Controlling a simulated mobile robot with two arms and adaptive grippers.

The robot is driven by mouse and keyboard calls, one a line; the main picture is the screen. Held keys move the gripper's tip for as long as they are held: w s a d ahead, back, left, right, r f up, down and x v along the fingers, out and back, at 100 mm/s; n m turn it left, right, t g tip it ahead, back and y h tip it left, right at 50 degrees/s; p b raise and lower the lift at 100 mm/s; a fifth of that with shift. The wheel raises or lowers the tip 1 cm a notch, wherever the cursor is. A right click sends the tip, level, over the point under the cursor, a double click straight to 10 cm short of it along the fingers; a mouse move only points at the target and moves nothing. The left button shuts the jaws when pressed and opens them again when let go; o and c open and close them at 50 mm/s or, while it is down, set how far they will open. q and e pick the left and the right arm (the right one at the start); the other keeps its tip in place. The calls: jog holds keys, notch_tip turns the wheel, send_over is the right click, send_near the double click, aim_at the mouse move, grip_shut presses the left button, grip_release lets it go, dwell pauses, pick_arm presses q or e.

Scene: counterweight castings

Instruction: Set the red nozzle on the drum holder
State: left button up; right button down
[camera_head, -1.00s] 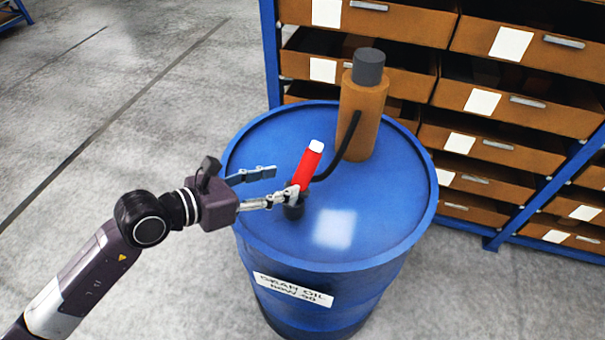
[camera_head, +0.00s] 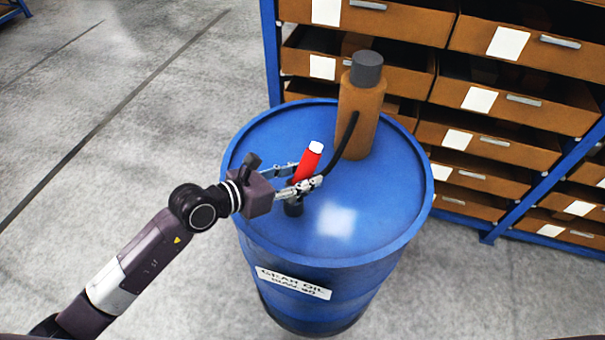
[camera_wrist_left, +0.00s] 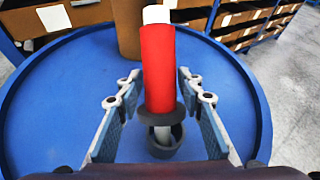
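The red nozzle (camera_head: 308,164), with a white tip and a dark collar, stands tilted over the small black drum holder (camera_head: 293,209) on the blue drum (camera_head: 259,229). In the left wrist view the red nozzle (camera_wrist_left: 159,70) has a pale stem below its collar, reaching down into the ring of the drum holder (camera_wrist_left: 165,152). I cannot tell whether it is fully seated. My left gripper (camera_head: 308,176) is open, its fingers on both sides of the nozzle. The left wrist view shows the gripper (camera_wrist_left: 158,78) with a gap on each side. My right gripper is out of view.
A brown pump cylinder (camera_head: 359,118) with a grey cap stands at the back of the drum top. A black hose (camera_head: 344,148) curves from it toward the nozzle. A rack of brown drawers (camera_head: 490,145) stands behind. The drum top's front is clear.

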pick_arm(q)
grip_shut()
jog(key=shift+r, duration=0.15)
jog(key=shift+w+r, duration=0.15)
jog(key=shift+r, duration=0.25)
notch_tip(320, 180, up, 18)
jog(key=r+b, duration=0.1)
jog(key=b, duration=0.3)
jog(key=s+d+f+m+t+h+b, duration=0.1)
jog(key=s+d+f+h+b, duration=0.1)
jog(key=d+f+h, duration=0.15)
jog(key=s+a+f+n+t+y+b, duration=0.1)
jog(key=a+f+n+t+y, duration=0.1)
jog(key=a+f+t, duration=0.2)
jog(key=shift+s+a+f+n+t+b, duration=0.15)
jog(key=shift+a+n+t+b, duration=0.25)
jog(key=shift+a+t, duration=0.85)
jog(key=shift+d+t, duration=0.35)
jog(key=shift+d, duration=0.05)
